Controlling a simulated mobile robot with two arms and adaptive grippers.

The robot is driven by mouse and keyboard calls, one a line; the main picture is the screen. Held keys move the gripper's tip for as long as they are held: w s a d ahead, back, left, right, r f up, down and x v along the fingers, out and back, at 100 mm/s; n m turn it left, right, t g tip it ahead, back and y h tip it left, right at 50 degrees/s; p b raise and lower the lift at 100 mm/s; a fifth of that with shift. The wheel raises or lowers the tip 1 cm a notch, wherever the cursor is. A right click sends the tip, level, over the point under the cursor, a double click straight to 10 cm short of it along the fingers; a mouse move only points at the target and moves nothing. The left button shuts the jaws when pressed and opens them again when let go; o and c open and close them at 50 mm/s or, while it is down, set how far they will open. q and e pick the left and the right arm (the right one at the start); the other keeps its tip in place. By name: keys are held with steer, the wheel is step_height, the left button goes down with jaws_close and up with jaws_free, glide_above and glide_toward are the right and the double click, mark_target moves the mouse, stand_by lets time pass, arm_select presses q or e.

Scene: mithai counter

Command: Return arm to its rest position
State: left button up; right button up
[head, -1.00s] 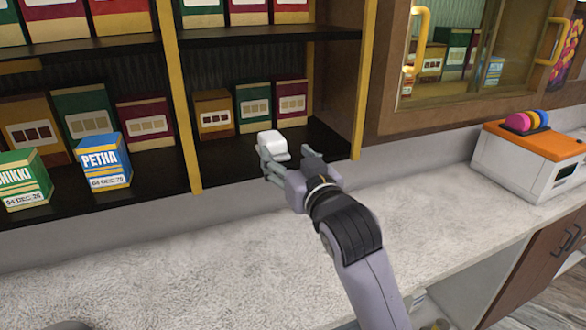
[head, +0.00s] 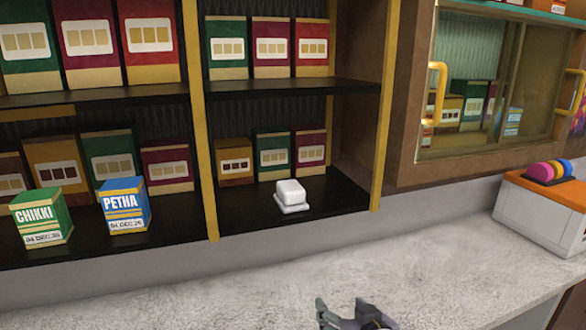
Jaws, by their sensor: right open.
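My right gripper (head: 342,312) is at the bottom edge of the head view, above the white counter. Its fingers are apart, and I see nothing between them. Most of the right arm is out of the picture. A small white block-shaped item (head: 290,196) stands on the lower shelf, in the bay right of the yellow post, well apart from the gripper. My left gripper is not in the picture.
The speckled counter (head: 230,290) is bare in front of the shelves. A green CHIKKI box (head: 42,216) and a blue PETHA box (head: 123,206) stand on the lower shelf (head: 170,236). An orange-topped white machine (head: 540,215) sits at the right. Yellow posts edge the shelves.

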steer(key=s+d+f+g+h, duration=0.1)
steer(key=s+d+f+g, duration=0.4)
steer(key=s+f, duration=0.75)
steer(key=s+d+f+g+h, duration=0.2)
steer(key=s+d+f+g, duration=0.25)
steer(key=s+f, duration=0.75)
steer(key=s+f+g, duration=0.1)
steer(key=s+f, duration=0.2)
steer(key=f, duration=0.9)
steer(key=s+f, duration=0.2)
steer(key=f, duration=1)
steer(key=s+d+f, duration=0.2)
steer(key=s+f, duration=0.5)
steer(key=s, duration=0.1)
steer(key=s+d+f+g, duration=0.1)
steer(key=s+f, duration=0.7)
steer(key=shift+s+d+f+b, duration=0.15)
steer(key=shift+d+f+b, duration=0.15)
steer(key=shift+d, duration=0.1)
